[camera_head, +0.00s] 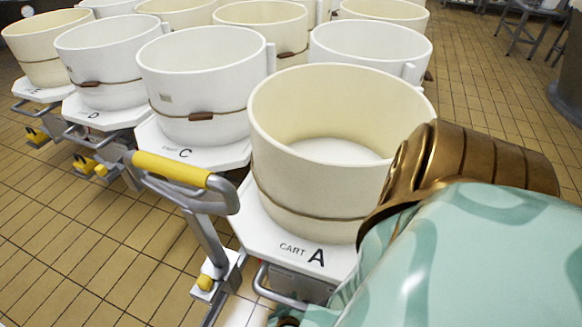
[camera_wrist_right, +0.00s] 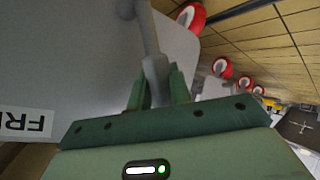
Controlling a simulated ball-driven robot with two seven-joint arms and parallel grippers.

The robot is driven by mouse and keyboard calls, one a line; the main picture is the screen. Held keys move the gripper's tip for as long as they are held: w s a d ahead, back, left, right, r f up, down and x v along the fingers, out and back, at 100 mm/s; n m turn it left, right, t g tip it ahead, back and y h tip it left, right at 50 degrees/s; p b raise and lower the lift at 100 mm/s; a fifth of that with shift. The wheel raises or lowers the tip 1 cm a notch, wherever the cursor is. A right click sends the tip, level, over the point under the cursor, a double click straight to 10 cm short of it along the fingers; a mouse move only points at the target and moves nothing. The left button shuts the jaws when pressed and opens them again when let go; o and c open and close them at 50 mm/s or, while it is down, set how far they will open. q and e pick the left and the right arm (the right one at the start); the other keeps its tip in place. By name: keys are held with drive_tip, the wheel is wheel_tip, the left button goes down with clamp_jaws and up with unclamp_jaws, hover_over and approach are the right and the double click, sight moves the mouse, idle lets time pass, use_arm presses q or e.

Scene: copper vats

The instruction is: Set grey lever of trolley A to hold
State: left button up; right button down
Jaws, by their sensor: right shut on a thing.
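Trolley A (camera_head: 258,225) is the white cart marked "CART A", carrying a cream tub (camera_head: 340,95), in the middle of the head view. In the right wrist view, a grey lever (camera_wrist_right: 150,40) runs from the top down between the two green fingers of my right gripper (camera_wrist_right: 158,90). The gripper is shut on the lever near its end. In the head view my right arm comes in from the lower right and covers the front right part of trolley A. The lever and the gripper's fingertips are hidden there. My left gripper is not in view.
A grey handle with a yellow grip (camera_head: 172,168) stands left of trolley A. Trolley C (camera_head: 205,155) and several other tub carts stand left and behind. Red-rimmed wheels (camera_wrist_right: 191,18) show in the right wrist view. Tiled floor (camera_head: 90,245) is clear at front left.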

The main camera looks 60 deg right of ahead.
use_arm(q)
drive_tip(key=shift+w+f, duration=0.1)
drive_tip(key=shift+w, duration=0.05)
use_arm(e)
drive_tip(key=shift+w+f+n+g, duration=0.2)
drive_tip(key=shift+w+n+g, duration=0.1)
drive_tip(key=shift+w, duration=0.05)
drive_tip(key=c, duration=1.3)
unclamp_jaws()
drive_tip(key=shift+w, duration=0.1)
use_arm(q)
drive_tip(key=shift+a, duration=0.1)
use_arm(e)
drive_tip(key=shift+a, duration=0.1)
